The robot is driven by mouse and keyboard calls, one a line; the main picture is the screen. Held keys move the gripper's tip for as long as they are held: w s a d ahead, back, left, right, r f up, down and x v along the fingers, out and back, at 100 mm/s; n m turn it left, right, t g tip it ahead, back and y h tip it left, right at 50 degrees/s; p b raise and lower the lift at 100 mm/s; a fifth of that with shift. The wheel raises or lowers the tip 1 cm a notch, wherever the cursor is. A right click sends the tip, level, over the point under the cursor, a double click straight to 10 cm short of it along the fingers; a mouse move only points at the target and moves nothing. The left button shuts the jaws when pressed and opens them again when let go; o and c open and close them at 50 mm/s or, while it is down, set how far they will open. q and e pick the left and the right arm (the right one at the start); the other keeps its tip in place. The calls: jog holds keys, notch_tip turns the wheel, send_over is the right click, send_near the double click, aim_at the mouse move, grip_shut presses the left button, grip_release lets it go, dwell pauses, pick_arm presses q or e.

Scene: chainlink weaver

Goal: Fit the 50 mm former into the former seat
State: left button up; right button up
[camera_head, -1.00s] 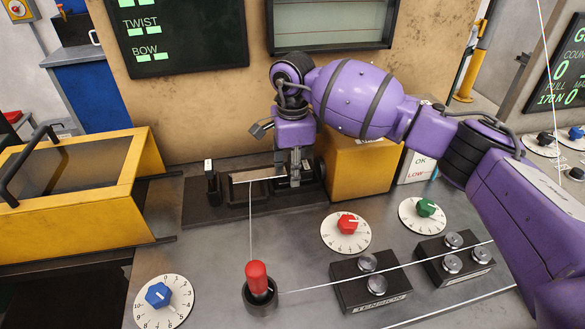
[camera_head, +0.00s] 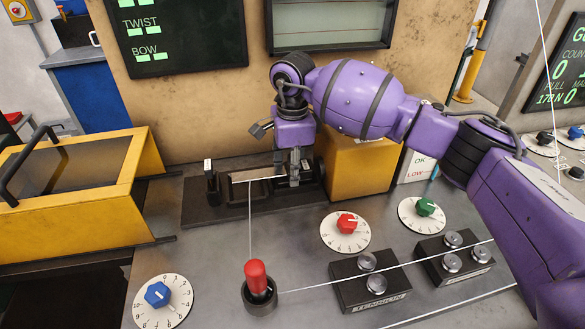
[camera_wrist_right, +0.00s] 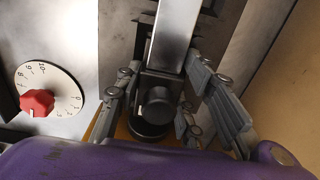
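The former appears to be the flat metal bar (camera_head: 255,174) lying level over the dark former seat (camera_head: 210,212). In the right wrist view the bar (camera_wrist_right: 178,35) runs away from a dark end block (camera_wrist_right: 160,88). My right gripper (camera_head: 290,178) points down at the bar's right end. In the wrist view its fingers (camera_wrist_right: 162,98) lie on both sides of the block; whether they press on it I cannot tell. The fingers and dark parts hide how the bar meets the seat. My left gripper is not in view.
A white cord runs from the bar to a red-topped post (camera_head: 257,280) in front. Dials, including a red-knobbed one (camera_head: 346,228), and black button boxes (camera_head: 370,285) fill the front right. A yellow frame (camera_head: 115,210) is at left.

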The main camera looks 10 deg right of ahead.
jog(key=o, duration=0.5)
jog(key=shift+s+a+f+g, duration=0.1)
jog(key=shift+s+f+g, duration=0.1)
jog(key=shift+f, duration=0.4)
jog(key=shift+s+f+g, duration=0.1)
jog(key=shift+s+f, duration=0.1)
jog(key=shift+f, duration=0.35)
jog(key=shift+w+f, duration=0.1)
jog(key=shift+w, duration=0.1)
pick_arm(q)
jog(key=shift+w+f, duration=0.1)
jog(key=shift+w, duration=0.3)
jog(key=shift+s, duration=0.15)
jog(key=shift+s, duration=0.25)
pick_arm(e)
jog(key=shift+r, duration=0.25)
